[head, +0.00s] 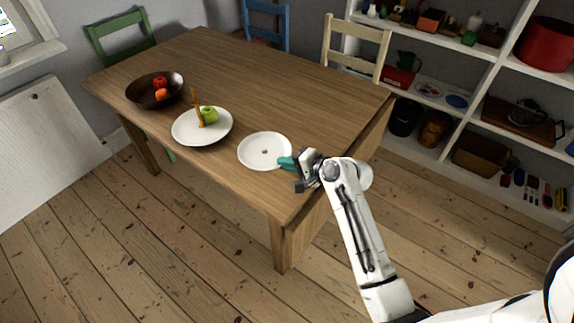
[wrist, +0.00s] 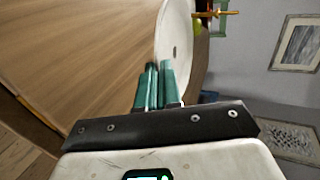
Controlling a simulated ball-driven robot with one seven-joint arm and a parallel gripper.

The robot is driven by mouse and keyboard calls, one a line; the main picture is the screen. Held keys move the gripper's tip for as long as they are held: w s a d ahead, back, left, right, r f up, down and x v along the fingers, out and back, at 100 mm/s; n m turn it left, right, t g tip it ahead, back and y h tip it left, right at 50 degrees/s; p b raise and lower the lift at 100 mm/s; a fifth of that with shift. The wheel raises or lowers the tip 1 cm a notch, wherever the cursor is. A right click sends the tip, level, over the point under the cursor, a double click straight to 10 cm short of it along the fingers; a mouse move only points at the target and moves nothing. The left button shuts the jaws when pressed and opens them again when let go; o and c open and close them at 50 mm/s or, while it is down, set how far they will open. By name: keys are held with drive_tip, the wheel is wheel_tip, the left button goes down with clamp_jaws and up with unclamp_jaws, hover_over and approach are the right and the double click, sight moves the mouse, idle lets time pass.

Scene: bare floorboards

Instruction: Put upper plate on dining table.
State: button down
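A white plate (head: 259,142) with a small brown spot in its middle is at the front right edge of the wooden dining table (head: 260,75). It also shows at a slant in the wrist view (wrist: 176,32). My gripper (head: 284,162) is at the plate's right rim. In the wrist view its teal fingers (wrist: 160,68) are close together and shut on the near rim. The plate looks level, on or just above the tabletop; I cannot tell whether it touches. Part of the rim is hidden by the fingers.
Left of the plate is a larger white plate (head: 190,134) with a green apple (head: 209,114) and an upright brown-orange item. A dark bowl (head: 142,93) of fruit stands farther left. Chairs surround the table's far sides. Shelves (head: 472,108) stand at right. The table's middle and right are clear.

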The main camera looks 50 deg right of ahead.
sight(279, 180)
drive_tip(key=shift+f+b, duration=3.35)
drive_tip(key=shift+f+b, duration=0.3)
drive_tip(key=shift+f, duration=0.25)
drive_tip(key=c, duration=1.2)
unclamp_jaws()
drive_tip(key=shift+c, duration=0.2)
drive_tip(key=shift+s+f, duration=0.1)
drive_tip(key=shift+f, duration=0.05)
drive_tip(key=shift+s+f, duration=0.1)
drive_tip(key=shift+f, duration=0.1)
drive_tip(key=r+v, duration=0.1)
drive_tip(key=v, duration=0.9)
drive_tip(key=shift+r, duration=0.2)
